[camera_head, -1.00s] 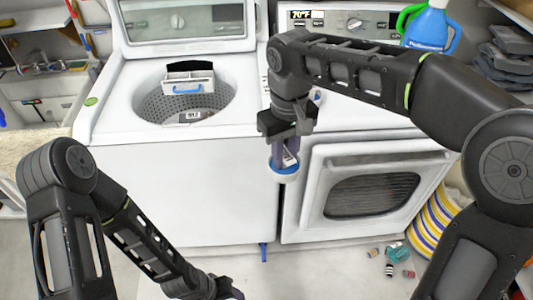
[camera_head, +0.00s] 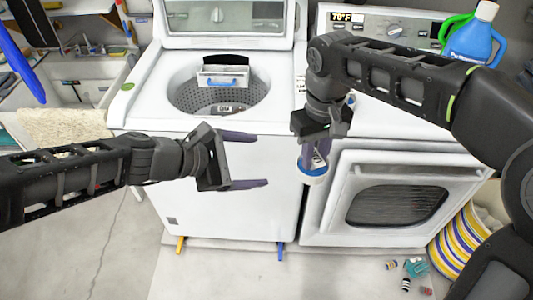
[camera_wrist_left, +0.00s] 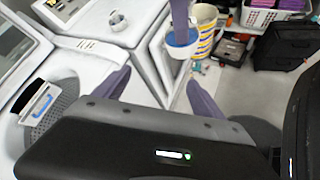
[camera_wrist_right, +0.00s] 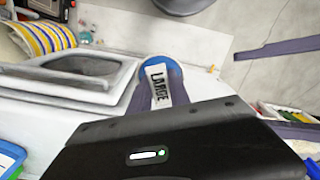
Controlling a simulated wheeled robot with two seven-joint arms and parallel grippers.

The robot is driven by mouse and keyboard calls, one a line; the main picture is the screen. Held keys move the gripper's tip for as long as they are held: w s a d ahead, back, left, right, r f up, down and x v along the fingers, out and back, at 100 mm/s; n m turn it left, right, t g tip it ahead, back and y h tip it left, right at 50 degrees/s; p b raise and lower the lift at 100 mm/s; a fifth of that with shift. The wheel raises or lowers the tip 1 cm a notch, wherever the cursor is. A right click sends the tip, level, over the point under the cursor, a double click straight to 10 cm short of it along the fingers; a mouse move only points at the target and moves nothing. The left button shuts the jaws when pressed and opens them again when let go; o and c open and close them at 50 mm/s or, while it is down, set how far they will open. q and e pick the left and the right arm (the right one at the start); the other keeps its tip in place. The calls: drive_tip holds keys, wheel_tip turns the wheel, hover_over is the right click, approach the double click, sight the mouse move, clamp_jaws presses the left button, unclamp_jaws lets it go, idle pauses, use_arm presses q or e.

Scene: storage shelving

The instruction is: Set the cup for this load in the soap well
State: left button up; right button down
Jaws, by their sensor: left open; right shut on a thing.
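My right gripper (camera_head: 316,148) is shut on a cup (camera_head: 312,174) with a blue and white end, held in the air in front of the gap between the two machines. In the right wrist view the cup (camera_wrist_right: 163,72) shows a white label reading "LARGE". My left gripper (camera_head: 260,160) is open and empty before the washer's front, left of the cup. The soap well seems to be the white tray with a blue handle (camera_head: 222,75) at the back of the washer opening. A small tag (camera_head: 230,108), too small to read, lies in the drum.
The washer (camera_head: 225,215) stands left of a front-door machine (camera_head: 395,195). A blue bottle (camera_head: 470,42) stands on that machine at the back right. A striped basket (camera_head: 462,238) and several small items (camera_head: 408,268) are on the floor at right.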

sight(315, 155)
use_arm(q)
drive_tip(key=d+r+n+h, duration=0.1)
drive_tip(key=s+d+r+n+h, duration=0.1)
drive_tip(key=r, duration=0.1)
drive_tip(key=s+d+r+n+h, duration=0.1)
drive_tip(key=shift+s+d+r+n+g, duration=0.1)
drive_tip(key=shift+d+r+n+g, duration=0.1)
drive_tip(key=shift+n+g, duration=0.2)
drive_tip(key=shift+f, duration=0.15)
drive_tip(key=x, duration=1.2)
drive_tip(key=shift+f, duration=0.1)
